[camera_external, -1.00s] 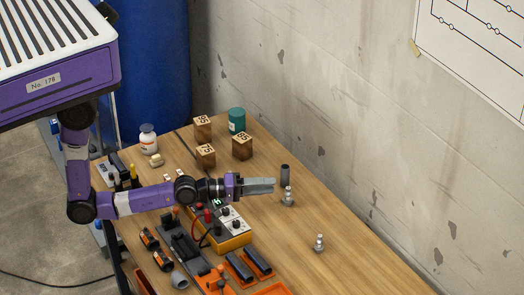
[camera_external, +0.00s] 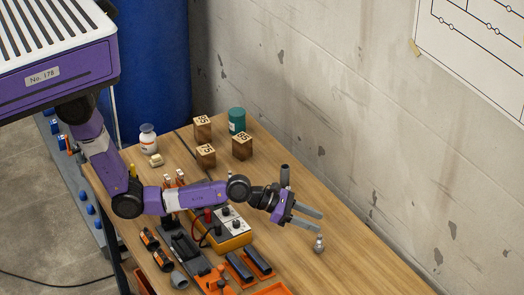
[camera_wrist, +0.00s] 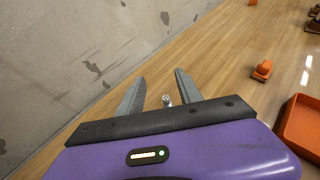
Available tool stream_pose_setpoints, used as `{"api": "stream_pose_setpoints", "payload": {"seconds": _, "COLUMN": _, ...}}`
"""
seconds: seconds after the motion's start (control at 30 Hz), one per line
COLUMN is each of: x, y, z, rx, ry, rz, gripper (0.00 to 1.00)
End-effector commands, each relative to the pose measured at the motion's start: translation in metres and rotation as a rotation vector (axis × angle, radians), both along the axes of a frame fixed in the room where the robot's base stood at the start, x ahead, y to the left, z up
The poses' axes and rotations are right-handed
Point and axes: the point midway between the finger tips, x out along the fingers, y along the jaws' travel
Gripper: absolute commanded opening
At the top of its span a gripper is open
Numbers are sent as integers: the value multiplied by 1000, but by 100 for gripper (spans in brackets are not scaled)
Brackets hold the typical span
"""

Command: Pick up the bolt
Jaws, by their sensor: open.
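A small silver metal piece, which looks like the bolt (camera_external: 319,244), stands upright on the bare wood of the workbench. My gripper (camera_external: 320,223) is open, its fingers pointing right and down. In the external view the fingertips are just above and beside the bolt; I cannot tell whether they touch it. In the wrist view a small silver piece (camera_wrist: 167,100) shows between the two spread fingers of my gripper (camera_wrist: 159,75), low near the palm edge and partly hidden. A second similar silver piece from earlier is hidden behind my gripper.
A dark grey cylinder (camera_external: 285,175) stands behind my gripper. A yellow meter (camera_external: 235,240) and black and orange tools lie to the left. Wooden blocks (camera_external: 242,145) and a teal can (camera_external: 237,120) stand farther back. The wall borders the bench; the bench's right part is clear.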

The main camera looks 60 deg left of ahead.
Motion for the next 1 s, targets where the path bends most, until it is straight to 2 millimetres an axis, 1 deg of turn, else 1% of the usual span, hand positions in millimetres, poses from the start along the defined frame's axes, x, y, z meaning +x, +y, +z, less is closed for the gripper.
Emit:
{"api": "stream_pose_setpoints", "payload": {"seconds": 0.03, "x": 0, "y": 0, "z": -8, "rx": 2, "ry": 4, "rz": -1, "gripper": 42}}
{"api": "stream_pose_setpoints", "payload": {"seconds": 0.13, "x": 0, "y": 1, "z": -21, "rx": 3, "ry": 3, "rz": 1, "gripper": 42}}
{"api": "stream_pose_setpoints", "payload": {"seconds": 0.37, "x": 0, "y": 1, "z": -43, "rx": 3, "ry": 0, "rz": 1, "gripper": 42}}
{"api": "stream_pose_setpoints", "payload": {"seconds": 0.5, "x": 0, "y": 1, "z": -69, "rx": 4, "ry": 0, "rz": 1, "gripper": 42}}
{"api": "stream_pose_setpoints", "payload": {"seconds": 0.57, "x": 9, "y": -7, "z": -68, "rx": 1, "ry": -5, "rz": -1, "gripper": 42}}
{"api": "stream_pose_setpoints", "payload": {"seconds": 0.6, "x": 12, "y": -10, "z": -70, "rx": 2, "ry": -3, "rz": -1, "gripper": 42}}
{"api": "stream_pose_setpoints", "payload": {"seconds": 0.7, "x": 18, "y": -16, "z": -73, "rx": 3, "ry": -3, "rz": -1, "gripper": 42}}
{"api": "stream_pose_setpoints", "payload": {"seconds": 1.0, "x": 21, "y": -18, "z": -74, "rx": 3, "ry": -3, "rz": 0, "gripper": 42}}
